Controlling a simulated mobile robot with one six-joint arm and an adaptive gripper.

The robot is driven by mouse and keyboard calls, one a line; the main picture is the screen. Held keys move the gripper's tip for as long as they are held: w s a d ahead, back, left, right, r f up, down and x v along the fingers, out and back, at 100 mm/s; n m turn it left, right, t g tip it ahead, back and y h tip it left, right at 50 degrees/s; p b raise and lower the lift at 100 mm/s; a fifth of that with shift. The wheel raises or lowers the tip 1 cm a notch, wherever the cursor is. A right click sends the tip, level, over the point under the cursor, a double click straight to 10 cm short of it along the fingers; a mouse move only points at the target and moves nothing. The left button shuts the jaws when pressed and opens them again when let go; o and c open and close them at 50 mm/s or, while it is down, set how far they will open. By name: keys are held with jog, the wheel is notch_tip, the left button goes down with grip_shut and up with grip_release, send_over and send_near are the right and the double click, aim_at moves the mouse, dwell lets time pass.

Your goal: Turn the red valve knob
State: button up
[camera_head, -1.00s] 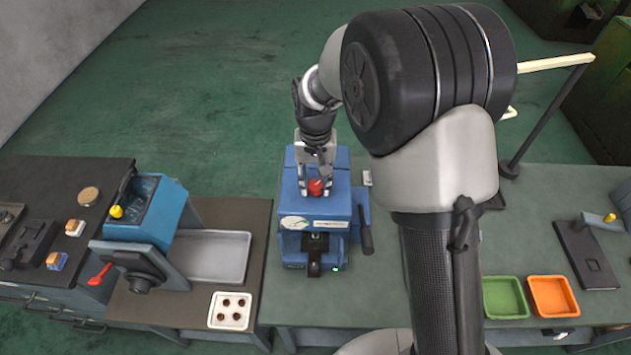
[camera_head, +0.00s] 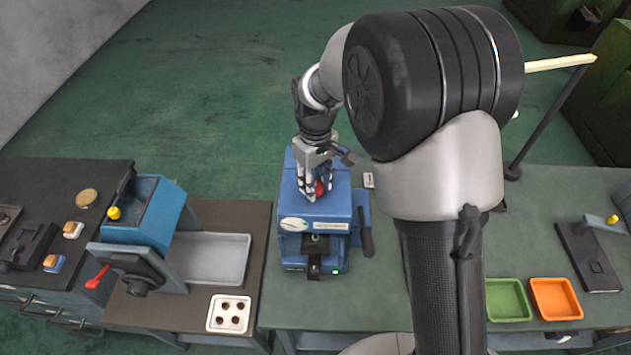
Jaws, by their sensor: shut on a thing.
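The red valve knob (camera_head: 320,188) sits on top of the blue machine (camera_head: 338,208) near the middle of the view. My gripper (camera_head: 316,192) points down over it, with its fingers on both sides of the knob, and is shut on it. The fingers hide part of the knob. The wrist is turned, so one finger stands in front of the knob's left part. The exact contact points are too small to tell.
A black handle (camera_head: 366,232) sticks out at the blue machine's right side. At left stand a second blue machine with a red lever (camera_head: 97,277), a grey tray (camera_head: 222,259) and a white four-hole block (camera_head: 229,313). Green (camera_head: 507,300) and orange (camera_head: 555,299) trays lie at right.

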dwell(0.4)
jog(key=o, duration=1.1)
notch_tip(320, 180, up, 12)
jog(key=shift+d, duration=0.1)
dwell(0.5)
